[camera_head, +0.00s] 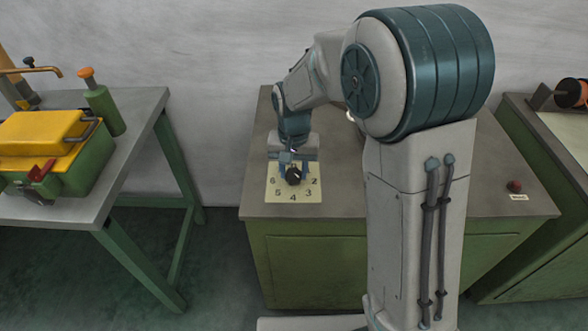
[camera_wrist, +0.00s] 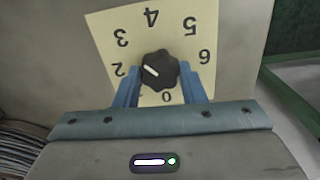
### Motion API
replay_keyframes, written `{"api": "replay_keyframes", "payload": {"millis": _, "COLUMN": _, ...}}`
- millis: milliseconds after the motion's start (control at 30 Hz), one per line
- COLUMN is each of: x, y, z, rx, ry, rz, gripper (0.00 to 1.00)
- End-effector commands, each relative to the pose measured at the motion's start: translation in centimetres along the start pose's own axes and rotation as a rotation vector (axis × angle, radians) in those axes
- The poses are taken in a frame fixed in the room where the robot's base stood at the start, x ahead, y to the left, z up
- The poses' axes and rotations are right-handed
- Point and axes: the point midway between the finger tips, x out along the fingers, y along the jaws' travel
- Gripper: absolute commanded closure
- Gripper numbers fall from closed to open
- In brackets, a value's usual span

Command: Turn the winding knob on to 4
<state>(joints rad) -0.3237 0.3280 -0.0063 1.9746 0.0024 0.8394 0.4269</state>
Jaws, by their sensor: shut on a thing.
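The winding knob (camera_wrist: 160,72) is a black, lobed knob with a white pointer mark, on a cream dial plate (camera_wrist: 100,30) numbered 0 to 6. In the wrist view the mark points to the left side of the dial, roughly between 2 and 3. My gripper (camera_wrist: 158,88) has its two blue fingers on either side of the knob and is shut on it. In the head view my gripper (camera_head: 287,158) reaches the knob (camera_head: 293,176) from behind, and the plate (camera_head: 272,197) lies on the bench top. The lower dial numbers are partly hidden by my gripper.
The dial sits on a green cabinet with a grey top (camera_head: 255,205). A red button (camera_head: 514,186) is near its right front corner. A left table (camera_head: 150,105) carries a yellow and green machine (camera_head: 45,135). Another bench (camera_head: 560,150) stands at right.

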Motion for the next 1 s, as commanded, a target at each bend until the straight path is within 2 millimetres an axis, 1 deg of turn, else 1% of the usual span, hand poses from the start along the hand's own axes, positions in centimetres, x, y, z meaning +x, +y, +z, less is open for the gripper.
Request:
{"api": "replay_keyframes", "payload": {"millis": 300, "x": -0.11, "y": -0.07, "z": -0.03, "rx": 0.298, "ry": 0.002, "rz": -0.001, "gripper": 0.86}}
{"api": "replay_keyframes", "payload": {"millis": 600, "x": -0.14, "y": -0.07, "z": -0.04, "rx": 0.534, "ry": 0.002, "rz": -0.002, "gripper": 0.86}}
{"api": "replay_keyframes", "payload": {"millis": 800, "x": -0.14, "y": -0.07, "z": -0.05, "rx": 0.636, "ry": 0.001, "rz": -0.002, "gripper": 0.86}}
{"api": "replay_keyframes", "payload": {"millis": 1000, "x": -0.12, "y": -0.07, "z": -0.06, "rx": 0.692, "ry": 0.002, "rz": -0.002, "gripper": 0.86}}
